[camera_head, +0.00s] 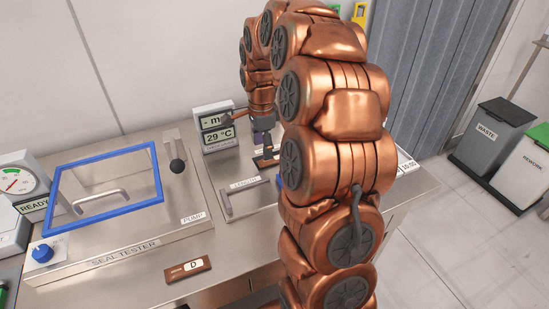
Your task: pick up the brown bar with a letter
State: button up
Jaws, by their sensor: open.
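A brown bar (175,274) with a white label reading "D" lies flat near the front edge of the steel bench. Another brown bar (262,162) lies farther back, just above the LENGTH plate; my arm hides part of it, and I cannot read a letter on it. My gripper (262,139) is open and points down close above this farther bar. The small view does not show whether the fingers touch it. The gripper is well behind and to the right of the "D" bar.
The seal tester (100,242) with its blue-framed lid and a pump lever (177,165) stands left. The LENGTH fixture (250,200) is in front. WASTE (484,142) and REWORK (533,165) bins stand on the floor right.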

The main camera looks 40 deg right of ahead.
jog(key=shift+w+d+f+p, duration=0.15)
jog(key=shift+f+p, duration=0.45)
jog(key=shift+f, duration=0.8)
jog(key=shift+w+d+f+p, duration=0.1)
jog(key=shift+f+p, duration=0.45)
jog(key=shift+f, duration=0.8)
grip_shut()
jog(key=shift+r, duration=0.1)
jog(key=shift+r, duration=0.1)
jog(key=shift+w+r, duration=0.1)
jog(key=shift+r, duration=0.25)
notch_tip(320, 180, up, 27)
jog(key=b, duration=0.1)
